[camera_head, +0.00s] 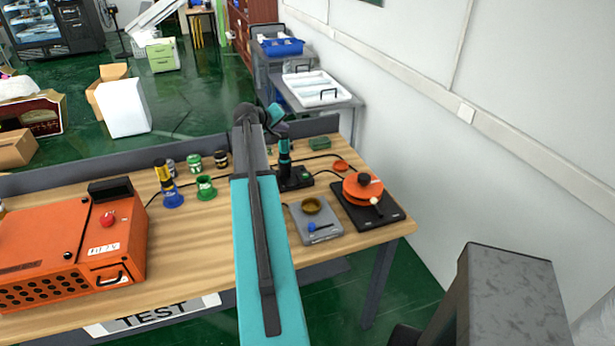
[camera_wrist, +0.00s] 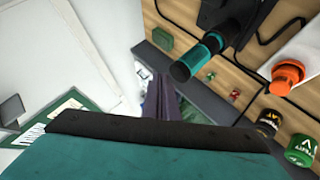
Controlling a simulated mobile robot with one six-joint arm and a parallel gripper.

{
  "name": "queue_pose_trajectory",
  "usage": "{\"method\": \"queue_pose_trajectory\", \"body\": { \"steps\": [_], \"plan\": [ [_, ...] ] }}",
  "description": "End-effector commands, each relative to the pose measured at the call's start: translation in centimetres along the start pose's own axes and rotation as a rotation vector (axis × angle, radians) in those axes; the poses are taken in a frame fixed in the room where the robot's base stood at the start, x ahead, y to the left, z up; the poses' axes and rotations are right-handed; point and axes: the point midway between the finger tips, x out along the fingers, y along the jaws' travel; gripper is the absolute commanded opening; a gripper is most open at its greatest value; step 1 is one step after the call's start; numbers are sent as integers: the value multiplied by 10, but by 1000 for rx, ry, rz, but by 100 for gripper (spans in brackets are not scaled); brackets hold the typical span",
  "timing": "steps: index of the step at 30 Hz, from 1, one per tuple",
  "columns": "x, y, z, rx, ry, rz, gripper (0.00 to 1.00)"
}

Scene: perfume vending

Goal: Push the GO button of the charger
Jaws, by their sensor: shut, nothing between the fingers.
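The charger (camera_head: 297,181) is a black block on the wooden table, right of my arm, with a teal and black cylindrical tool (camera_head: 285,156) standing upright in it. A small green spot on its right top may be the GO button, but no lettering is readable. In the wrist view the charger (camera_wrist: 222,12) is at the top, partly cut off, and the tool (camera_wrist: 206,56) points toward the camera. My gripper (camera_wrist: 160,78) is shut and empty, apart from the charger, near the table's back edge. The button cannot be made out in the wrist view.
An orange toolbox (camera_head: 70,250) stands at the table's left. A grey scale (camera_head: 318,232) with a bowl and a black plate (camera_head: 385,218) with an orange item lie to the right. Several cans, including a green one (camera_head: 194,162), stand left of my arm. A white wall borders the right.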

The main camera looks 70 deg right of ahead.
Motion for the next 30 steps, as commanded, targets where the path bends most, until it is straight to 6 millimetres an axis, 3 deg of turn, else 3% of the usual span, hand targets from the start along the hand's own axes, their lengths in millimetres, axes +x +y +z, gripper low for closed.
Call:
{"method": "queue_pose_trajectory", "body": {
  "steps": [3,18,30],
  "plan": [
    [8,10,11,6,-27,9,0],
    [50,5,90,146,-139,-84,0],
    [55,9,97,162,-151,-91,0]
  ]
}}
